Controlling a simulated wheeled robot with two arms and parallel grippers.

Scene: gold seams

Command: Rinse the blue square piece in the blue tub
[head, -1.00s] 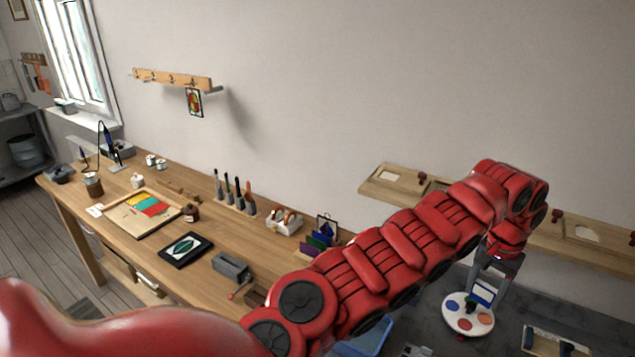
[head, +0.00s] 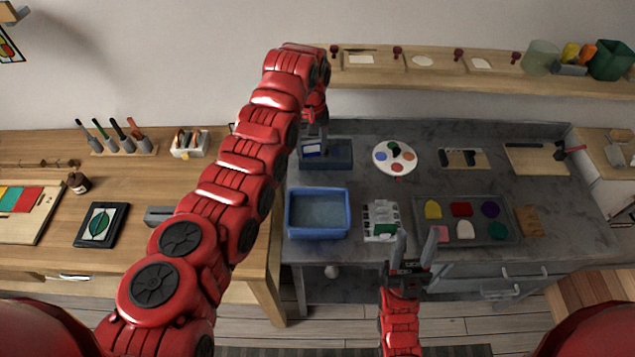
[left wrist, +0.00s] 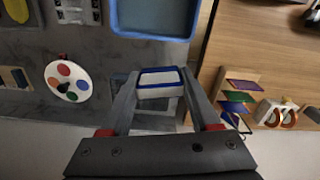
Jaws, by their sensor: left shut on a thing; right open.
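My left gripper (head: 314,136) is shut on a small pale square piece with blue edges (head: 312,150). The piece also shows between the fingers in the left wrist view (left wrist: 160,82). The blue tub (head: 318,213) stands on the grey counter, nearer to me than the left gripper. In the left wrist view the tub (left wrist: 152,30) lies at the top, beyond the held piece and apart from it. My right gripper (head: 420,243) is open and empty at the counter's front edge, right of the tub.
A dark shallow box (head: 340,160) lies behind the tub, under the left gripper. Right of it are a round paint palette (head: 394,170) and a dark tray (head: 506,233) of coloured pieces. A small grey-white item (head: 372,235) sits beside the tub. A shelf (head: 440,82) runs along the wall.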

